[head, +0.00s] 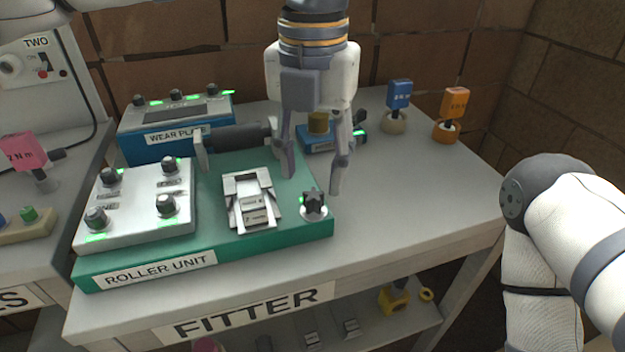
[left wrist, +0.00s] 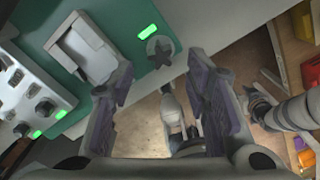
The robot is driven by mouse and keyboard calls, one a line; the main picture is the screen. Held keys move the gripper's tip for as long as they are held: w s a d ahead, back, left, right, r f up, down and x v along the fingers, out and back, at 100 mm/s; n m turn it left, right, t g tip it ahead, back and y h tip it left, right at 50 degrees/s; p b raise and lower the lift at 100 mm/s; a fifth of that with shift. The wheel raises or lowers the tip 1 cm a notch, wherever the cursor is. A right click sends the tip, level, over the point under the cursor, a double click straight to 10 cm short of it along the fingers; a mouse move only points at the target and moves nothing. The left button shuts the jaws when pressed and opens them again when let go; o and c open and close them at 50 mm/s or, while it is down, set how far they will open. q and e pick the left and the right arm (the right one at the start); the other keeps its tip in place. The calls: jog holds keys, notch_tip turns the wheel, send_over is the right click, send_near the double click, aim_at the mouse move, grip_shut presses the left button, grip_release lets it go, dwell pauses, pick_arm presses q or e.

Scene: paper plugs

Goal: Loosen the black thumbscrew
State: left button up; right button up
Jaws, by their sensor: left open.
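The black thumbscrew (head: 314,201) is a dark star-shaped knob on a pale round base, at the front right corner of the green roller unit board (head: 290,235). A small green light glows beside it. My left gripper (head: 313,178) points down over the table with its two fingers apart and nothing between them. In the head view its tips are just above the thumbscrew in the picture. In the left wrist view the thumbscrew (left wrist: 160,47) shows past the spread fingers (left wrist: 160,92), apart from them. My right gripper is out of view.
The board also carries a silver clamp-like block (head: 250,203), a roller (head: 238,138) and a white box with knobs (head: 135,205). A blue wear plate box (head: 175,120) stands behind. Blue (head: 398,97) and orange (head: 453,103) tagged tools stand at the back right. The right tabletop is clear.

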aim_at(314, 194)
pick_arm(q)
jog(key=m, duration=0.2)
jog(key=shift+s+r+m, duration=0.1)
jog(key=shift+r+m, duration=0.15)
jog(key=shift+m, duration=0.05)
jog(key=m, duration=0.5)
jog(key=shift+f+p, duration=0.3)
jog(key=shift+f, duration=0.05)
jog(key=m, duration=0.4)
jog(key=shift+f+m, duration=0.2)
jog(key=shift+m, duration=0.2)
jog(key=m, duration=0.4)
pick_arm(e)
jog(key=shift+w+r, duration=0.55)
pick_arm(q)
jog(key=shift+r, duration=0.1)
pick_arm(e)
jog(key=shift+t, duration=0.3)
pick_arm(q)
jog(key=shift+f, duration=2)
grip_shut()
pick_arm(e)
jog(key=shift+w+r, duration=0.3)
